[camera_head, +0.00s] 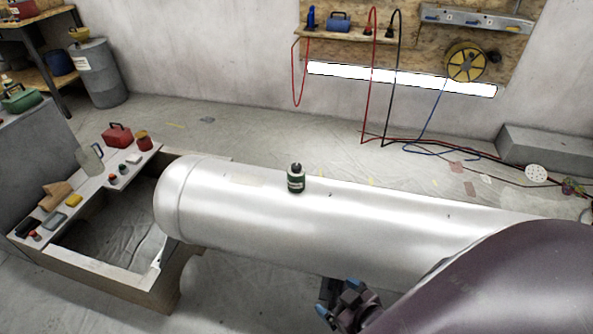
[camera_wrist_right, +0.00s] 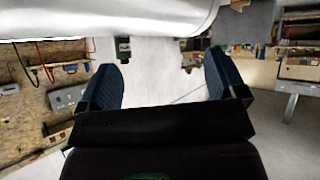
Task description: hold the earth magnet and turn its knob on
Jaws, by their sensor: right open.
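The earth magnet, a small dark green canister with a white band and a black knob on top (camera_head: 296,179), stands upright on the white cylindrical tank (camera_head: 230,205). A green item that looks like the magnet shows upside down in the right wrist view (camera_wrist_right: 123,48), by the tank's edge (camera_wrist_right: 150,22). My right gripper (camera_head: 340,301) is in front of the tank's near side, apart from the magnet. In the wrist view its two blue fingers (camera_wrist_right: 162,75) are spread with nothing between them. The knob's setting is too small to tell. My left gripper is not in view.
A wooden frame (camera_head: 150,285) with tools and containers on its ledge stands at the left. A grey drum (camera_head: 101,75) is behind it. Cables (camera_head: 420,146) lie on the floor along the back wall. The tank's top around the magnet is clear.

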